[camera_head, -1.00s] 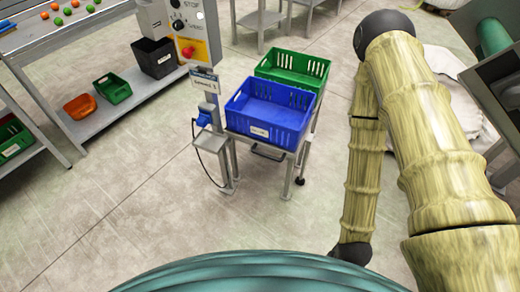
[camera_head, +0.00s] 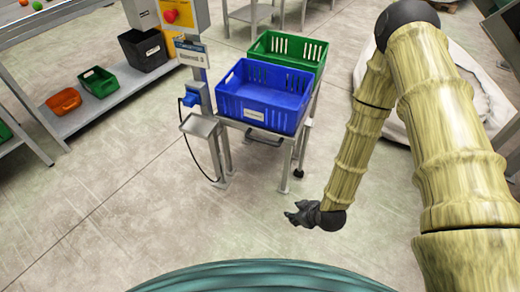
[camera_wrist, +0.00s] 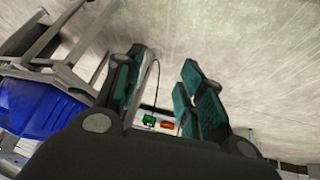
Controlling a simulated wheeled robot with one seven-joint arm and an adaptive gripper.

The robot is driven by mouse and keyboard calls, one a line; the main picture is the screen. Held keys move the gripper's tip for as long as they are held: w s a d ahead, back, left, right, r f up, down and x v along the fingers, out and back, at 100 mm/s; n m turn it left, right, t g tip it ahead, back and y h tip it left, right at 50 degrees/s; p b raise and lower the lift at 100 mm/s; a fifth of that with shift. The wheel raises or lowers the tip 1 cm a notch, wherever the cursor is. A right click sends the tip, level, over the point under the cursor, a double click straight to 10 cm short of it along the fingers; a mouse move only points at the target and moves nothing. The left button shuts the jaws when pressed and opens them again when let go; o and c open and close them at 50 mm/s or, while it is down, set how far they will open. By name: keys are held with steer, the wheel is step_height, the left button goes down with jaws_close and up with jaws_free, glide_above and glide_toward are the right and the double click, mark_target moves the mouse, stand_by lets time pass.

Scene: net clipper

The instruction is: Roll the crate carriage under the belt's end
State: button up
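The crate carriage is a grey metal frame (camera_head: 285,160) standing on the floor near the picture's middle. A blue crate (camera_head: 262,113) with a white label sits on its near part; a green crate (camera_head: 312,53) is behind it. My gripper (camera_head: 290,214) hangs low over the floor, in front and to the right of the carriage, apart from it. In the wrist view its two green-padded fingers (camera_wrist: 160,98) stand apart with nothing between them. The carriage frame (camera_wrist: 85,62) and blue crate show at the wrist view's left. A grey belt-like surface (camera_head: 60,14) shows at top left; its end is unclear.
A low shelf holds black (camera_head: 142,50), green (camera_head: 99,82) and orange (camera_head: 64,101) bins. The near floor is clear.

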steer(key=w+a+f+n+t+y+b, duration=0.1)
steer(key=w+a+f+n+t+b, duration=0.15)
steer(key=w+b, duration=0.45)
steer(key=w+a+f+n+t+y+b, duration=0.1)
steer(key=w+a+f+n+t+b, duration=0.25)
steer(key=w, duration=0.55)
steer(key=n+t+y+b, duration=0.3)
steer(key=n+b, duration=0.5)
steer(key=b, duration=0.5)
glide_toward(260, 141)
steer(key=x, duration=0.3)
steer(key=b+x, duration=0.1)
steer(key=x, duration=0.3)
steer(key=b+x, duration=0.1)
steer(key=x, duration=0.2)
steer(key=shift+w+f, duration=0.35)
steer(key=shift+w, duration=0.1)
jaws_close()
